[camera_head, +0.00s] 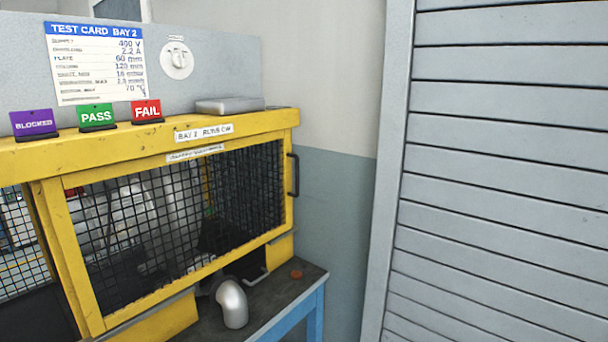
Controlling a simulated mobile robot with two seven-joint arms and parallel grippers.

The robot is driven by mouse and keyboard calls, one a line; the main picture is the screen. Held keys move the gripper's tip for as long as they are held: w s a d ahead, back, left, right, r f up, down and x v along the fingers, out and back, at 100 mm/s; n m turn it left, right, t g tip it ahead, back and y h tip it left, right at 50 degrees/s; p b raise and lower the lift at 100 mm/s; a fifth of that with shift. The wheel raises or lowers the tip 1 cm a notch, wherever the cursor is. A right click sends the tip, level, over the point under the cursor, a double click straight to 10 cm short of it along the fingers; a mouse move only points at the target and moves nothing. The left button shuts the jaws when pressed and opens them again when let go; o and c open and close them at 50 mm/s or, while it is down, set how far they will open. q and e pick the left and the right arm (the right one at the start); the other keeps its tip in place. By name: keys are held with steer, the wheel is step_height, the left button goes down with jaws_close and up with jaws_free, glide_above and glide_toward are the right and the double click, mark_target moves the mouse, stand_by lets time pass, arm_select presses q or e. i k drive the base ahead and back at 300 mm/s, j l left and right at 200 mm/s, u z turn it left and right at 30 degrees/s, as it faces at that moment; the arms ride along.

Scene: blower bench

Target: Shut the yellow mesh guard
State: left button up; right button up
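The yellow mesh guard (190,278) is a yellow-framed panel of black wire mesh on the front of a yellow enclosure (60,154). A dark upright handle (294,175) sits at its right edge. The panel hangs below the yellow top beam, and I cannot tell whether it is fully closed against the frame. Grey machine parts show dimly behind the mesh. Neither of my grippers is in view.
A silver pipe elbow (232,303) stands below the guard on the dark, blue-edged bench (268,312). A small orange-red disc (296,274) lies near the bench's right end. A grey slatted shutter (500,190) fills the right. Coloured signs and a test card (97,65) are above.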

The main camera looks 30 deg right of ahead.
mark_target(52, 187)
steer(key=i+l, duration=0.1)
steer(key=l, duration=0.25)
steer(key=i+l, duration=0.15)
steer(key=l, duration=0.15)
steer(key=i+l, duration=0.1)
steer(key=l, duration=0.25)
steer(key=i+l, duration=0.1)
steer(key=l, duration=0.25)
